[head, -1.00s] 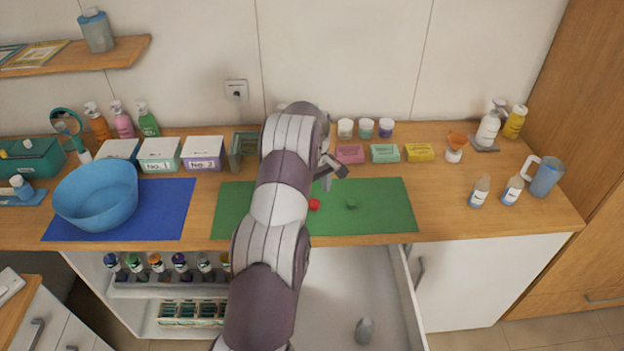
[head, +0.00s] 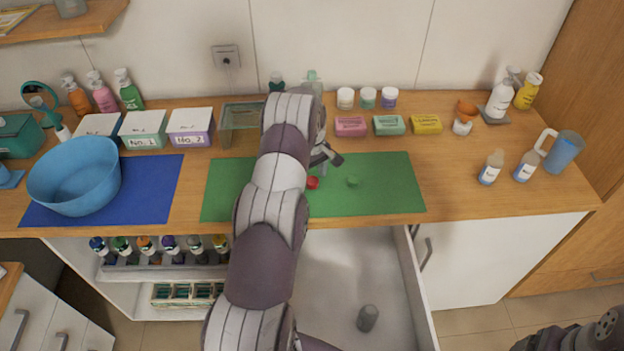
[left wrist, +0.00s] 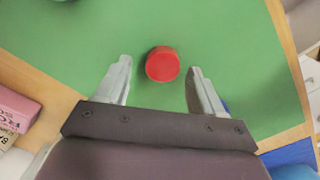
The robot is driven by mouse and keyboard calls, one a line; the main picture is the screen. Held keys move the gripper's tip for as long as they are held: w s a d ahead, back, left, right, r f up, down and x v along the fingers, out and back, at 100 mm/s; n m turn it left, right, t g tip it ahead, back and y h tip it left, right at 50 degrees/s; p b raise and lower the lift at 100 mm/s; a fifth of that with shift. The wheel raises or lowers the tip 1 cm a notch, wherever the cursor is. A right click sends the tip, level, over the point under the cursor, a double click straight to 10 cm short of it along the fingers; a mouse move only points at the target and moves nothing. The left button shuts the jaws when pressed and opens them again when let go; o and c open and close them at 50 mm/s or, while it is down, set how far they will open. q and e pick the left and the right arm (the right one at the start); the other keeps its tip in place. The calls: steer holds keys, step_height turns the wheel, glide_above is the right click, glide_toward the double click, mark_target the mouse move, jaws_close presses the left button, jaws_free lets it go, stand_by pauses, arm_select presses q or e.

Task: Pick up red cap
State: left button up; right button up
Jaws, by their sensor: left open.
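The red cap (head: 312,183) sits on the green mat (head: 385,190), just beside my left gripper (head: 326,158) in the head view. In the left wrist view the red cap (left wrist: 162,64) is a short round piece on the green mat (left wrist: 230,50). It lies between and slightly beyond the tips of my open left gripper (left wrist: 160,78), with a gap on both sides. The fingers do not touch it. My left arm hides part of the mat in the head view. My right gripper is not clearly seen; only a dark arm part shows at the lower right.
Soap boxes (head: 389,125) and small jars (head: 367,97) stand behind. A blue bowl (head: 74,176) is at the left. An open drawer (head: 405,270) is below the counter's front.

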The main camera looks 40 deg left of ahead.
arm_select(q)
steer(key=shift+s+d+f, duration=0.15)
steer(key=shift+f, duration=0.05)
steer(key=shift+f, duration=0.1)
steer(key=c, duration=1.1)
